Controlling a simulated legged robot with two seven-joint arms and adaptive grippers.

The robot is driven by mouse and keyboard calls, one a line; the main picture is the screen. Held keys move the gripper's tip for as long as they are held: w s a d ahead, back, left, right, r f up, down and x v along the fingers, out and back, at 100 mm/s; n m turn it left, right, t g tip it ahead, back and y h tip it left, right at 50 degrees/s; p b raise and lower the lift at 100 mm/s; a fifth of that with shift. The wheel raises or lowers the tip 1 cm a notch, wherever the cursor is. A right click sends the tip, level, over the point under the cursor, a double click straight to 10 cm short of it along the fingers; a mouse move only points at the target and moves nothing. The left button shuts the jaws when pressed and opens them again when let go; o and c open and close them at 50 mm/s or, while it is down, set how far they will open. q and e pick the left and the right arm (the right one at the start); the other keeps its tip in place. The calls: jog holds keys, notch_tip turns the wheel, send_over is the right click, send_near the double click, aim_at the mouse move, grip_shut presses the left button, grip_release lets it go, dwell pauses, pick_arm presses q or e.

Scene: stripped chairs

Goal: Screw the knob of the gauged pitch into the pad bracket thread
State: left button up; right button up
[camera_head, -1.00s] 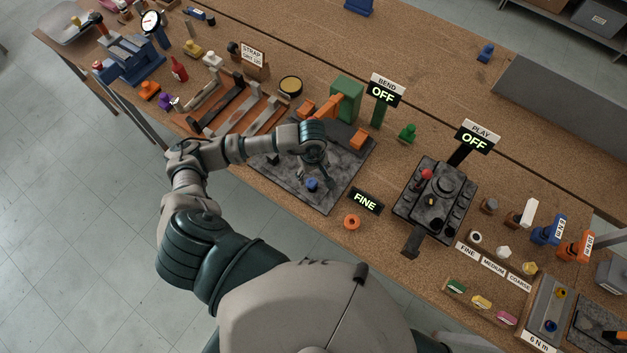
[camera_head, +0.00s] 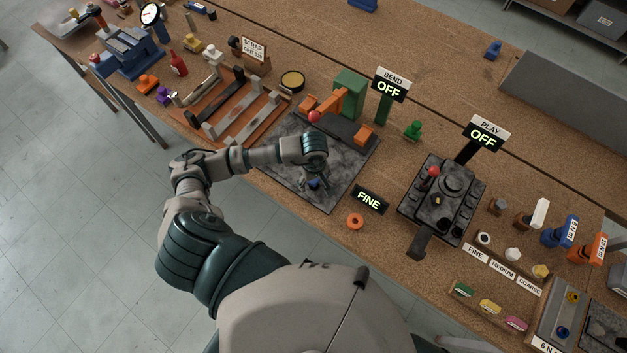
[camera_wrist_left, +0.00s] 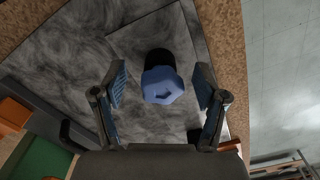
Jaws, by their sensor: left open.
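My left gripper (camera_head: 316,178) is open and points down over the dark grey mottled slab (camera_head: 283,182). A blue faceted knob on a black base (camera_wrist_left: 162,85) stands between its two spread fingers in the left wrist view, with visible gaps on both sides. In the head view the blue knob (camera_head: 313,184) is partly covered by the fingers. A black sign reading FINE (camera_head: 370,200) stands at the slab's right corner. Small green (camera_head: 463,290), yellow (camera_head: 489,306) and pink (camera_head: 515,323) pieces lie near labels reading FINE, MEDIUM and COARSE. I cannot identify the pad bracket thread. My right gripper is not in view.
An orange ring (camera_head: 355,221) lies in front of the slab. A green block with an orange arm (camera_head: 349,95) and a red ball (camera_head: 314,116) stand behind my gripper. A dark fixture with a red ball (camera_head: 441,200) is to the right. BEND and PLAY signs both read OFF.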

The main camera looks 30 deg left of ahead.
pick_arm(q)
jog(key=n, duration=0.6)
jog(key=n+p, duration=0.1)
jog(key=n, duration=0.4)
jog(key=shift+n, duration=0.4)
jog(key=n+p, duration=0.1)
jog(key=n, duration=0.4)
jog(key=shift+s+r, duration=0.1)
jog(key=n+p, duration=0.1)
jog(key=n, duration=0.4)
grip_shut()
jog(key=shift+f, duration=0.2)
